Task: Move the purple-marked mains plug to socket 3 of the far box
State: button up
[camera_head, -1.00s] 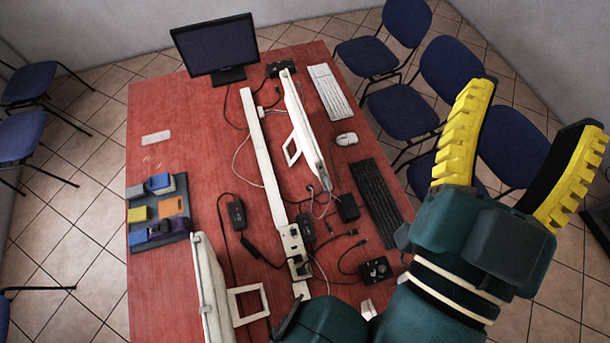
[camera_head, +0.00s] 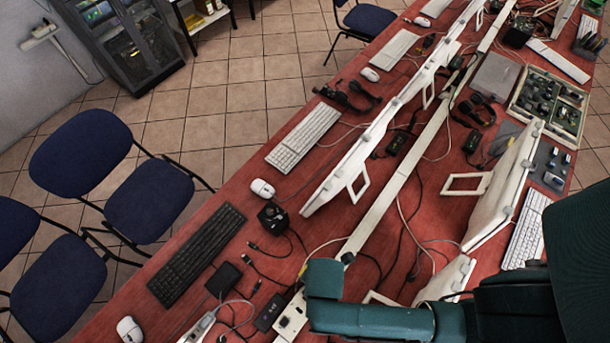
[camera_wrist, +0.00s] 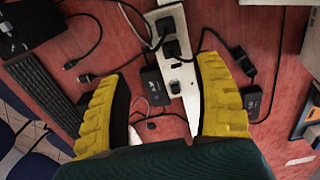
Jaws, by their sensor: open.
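In the wrist view a white socket strip (camera_wrist: 184,73) lies under my gripper (camera_wrist: 163,68), whose yellow fingers are open and apart, one to each side of the strip. Black plugs sit in the strip: one near its top (camera_wrist: 166,26) and one below it (camera_wrist: 171,49). The gripper holds nothing and is above the strip. I make out no purple mark on any plug, and no socket numbers. In the head view a white socket box (camera_head: 291,319) shows at the bottom, partly hidden by my arm. I cannot tell which box is the far one.
Loose black cables and adapters (camera_wrist: 252,98) lie around the strip. In the head view a black keyboard (camera_head: 197,254), a mouse (camera_head: 130,329), a small black device (camera_head: 272,217) and upright white monitors (camera_head: 352,160) crowd the red table. A long white rail (camera_head: 385,205) runs along its middle.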

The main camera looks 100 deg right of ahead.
jog(key=f+b, duration=0.1)
jog(key=f, duration=1)
jog(key=s+f+b, duration=0.1)
jog(key=f, duration=0.5)
jog(key=shift+a+b, duration=0.15)
jog(key=shift+b, duration=0.2)
grip_shut()
